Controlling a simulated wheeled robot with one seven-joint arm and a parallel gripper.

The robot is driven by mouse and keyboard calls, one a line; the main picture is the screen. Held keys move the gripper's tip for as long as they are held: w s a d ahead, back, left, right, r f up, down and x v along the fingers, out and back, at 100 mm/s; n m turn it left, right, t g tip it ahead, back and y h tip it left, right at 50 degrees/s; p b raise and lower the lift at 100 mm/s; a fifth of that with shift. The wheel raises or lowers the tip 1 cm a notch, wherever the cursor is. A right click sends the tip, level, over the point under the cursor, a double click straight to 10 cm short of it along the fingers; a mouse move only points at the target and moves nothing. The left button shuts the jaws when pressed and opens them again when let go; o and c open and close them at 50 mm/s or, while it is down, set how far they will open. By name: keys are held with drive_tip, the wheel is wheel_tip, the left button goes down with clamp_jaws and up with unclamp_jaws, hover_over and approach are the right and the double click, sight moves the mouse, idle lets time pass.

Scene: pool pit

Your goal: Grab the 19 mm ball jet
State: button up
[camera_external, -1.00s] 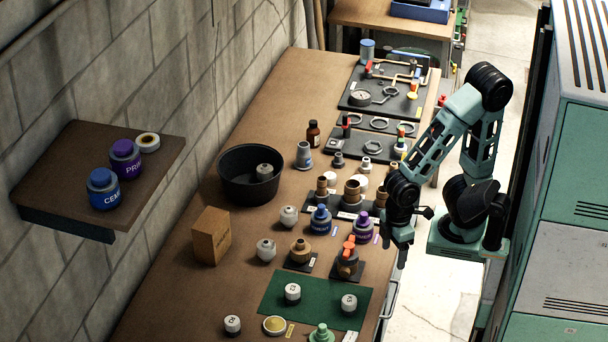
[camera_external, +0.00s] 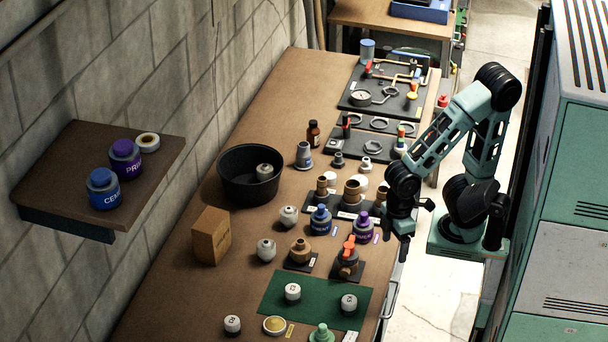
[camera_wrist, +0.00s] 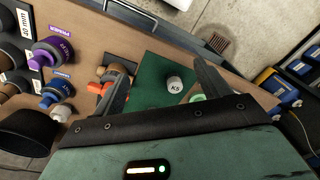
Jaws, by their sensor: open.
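My gripper (camera_external: 402,232) hangs open and empty above the bench's right edge, beside the purple-capped bottle (camera_external: 364,227). In the wrist view its two fingers (camera_wrist: 160,70) are spread, with a white fitting marked K5 (camera_wrist: 174,85) on the green mat (camera_wrist: 150,82) showing between them. Small white rounded fittings stand on the bench: a left one on the mat (camera_external: 292,292), a right one on the mat (camera_external: 349,303), one in front (camera_external: 232,324), and two plain ones (camera_external: 289,216) and (camera_external: 266,250). I cannot read which is the 19 mm ball jet.
A black tub (camera_external: 250,190) holding a pale fitting and a cardboard box (camera_external: 211,236) stand at the left. A red-handled valve (camera_external: 347,259) and a blue-capped bottle (camera_external: 320,220) stand near my gripper. A green locker (camera_external: 575,160) is at the right.

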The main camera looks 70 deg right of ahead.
drive_tip(key=w+d+r+m+g+y+p, duration=0.1)
drive_tip(key=w+d+m+y, duration=0.25)
drive_tip(key=w+m, duration=0.6)
drive_tip(key=w+d+r+m+g+y+p, duration=0.15)
drive_tip(key=w+m+y, duration=0.25)
drive_tip(key=w+m, duration=0.55)
drive_tip(key=w+d+m+t+y, duration=0.6)
drive_tip(key=w+d+m, duration=0.55)
drive_tip(key=d, duration=0.55)
drive_tip(key=t+h, duration=0.1)
approach(270, 241)
drive_tip(key=shift+n, duration=0.35)
drive_tip(key=p+x, duration=0.2)
drive_tip(key=x, duration=0.8)
drive_tip(key=c, duration=1)
